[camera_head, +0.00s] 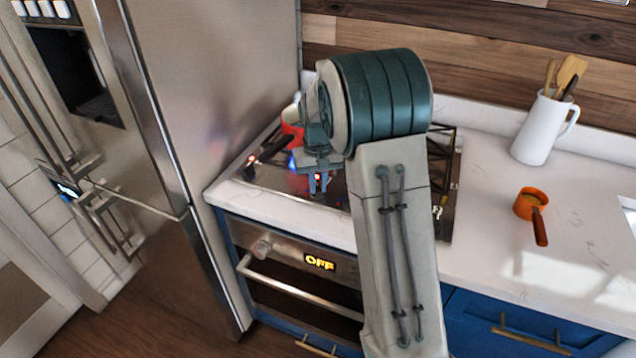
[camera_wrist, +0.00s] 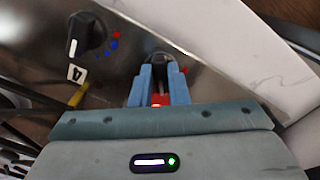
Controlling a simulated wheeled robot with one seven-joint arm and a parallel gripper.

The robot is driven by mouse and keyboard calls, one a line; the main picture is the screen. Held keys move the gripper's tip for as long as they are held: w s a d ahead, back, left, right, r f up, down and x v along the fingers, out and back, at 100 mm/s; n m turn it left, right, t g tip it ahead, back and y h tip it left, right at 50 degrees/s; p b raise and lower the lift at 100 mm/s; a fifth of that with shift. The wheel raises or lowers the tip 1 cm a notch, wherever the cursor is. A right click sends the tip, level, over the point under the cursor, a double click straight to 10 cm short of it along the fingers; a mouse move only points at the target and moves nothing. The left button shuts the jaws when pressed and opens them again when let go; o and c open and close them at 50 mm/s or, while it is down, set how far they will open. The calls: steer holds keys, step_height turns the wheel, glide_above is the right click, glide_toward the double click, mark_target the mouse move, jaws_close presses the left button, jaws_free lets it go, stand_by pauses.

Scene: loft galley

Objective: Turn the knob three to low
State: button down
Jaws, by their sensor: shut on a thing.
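My gripper (camera_wrist: 161,84) is shut on a dark knob (camera_wrist: 158,59) on the steel cooktop (camera_wrist: 215,82); its blue fingers stand on either side of it. A red patch shows between the fingers. The held knob's number and pointer are hidden, so I cannot tell its number or setting. Another black knob (camera_wrist: 85,33) with a white pointer stands to the left, with a label "4" (camera_wrist: 76,73) below it and red and blue marks beside it. In the head view, my gripper (camera_head: 318,183) is low over the cooktop's front, and my arm covers much of the cooktop.
A red pan (camera_head: 292,133) sits at the back left of the cooktop. The oven display (camera_head: 320,262) below reads OFF. A tall fridge (camera_head: 225,90) stands close on the left. An orange pan (camera_head: 530,203) and a white utensil jug (camera_head: 541,128) stand on the counter at right.

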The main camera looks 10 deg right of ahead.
mark_target(318, 187)
steer(key=c, duration=1.4)
jaws_free()
steer(key=shift+r, duration=0.15)
step_height(318, 187, up, 14)
steer(key=shift+b, duration=0.4)
steer(key=shift+f, duration=0.2)
steer(key=s+f+t, duration=0.1)
steer(key=s+f, duration=0.1)
steer(key=s, duration=1.2)
steer(key=s+f+t, duration=0.2)
steer(key=s, duration=1.2)
steer(key=shift+f, duration=0.25)
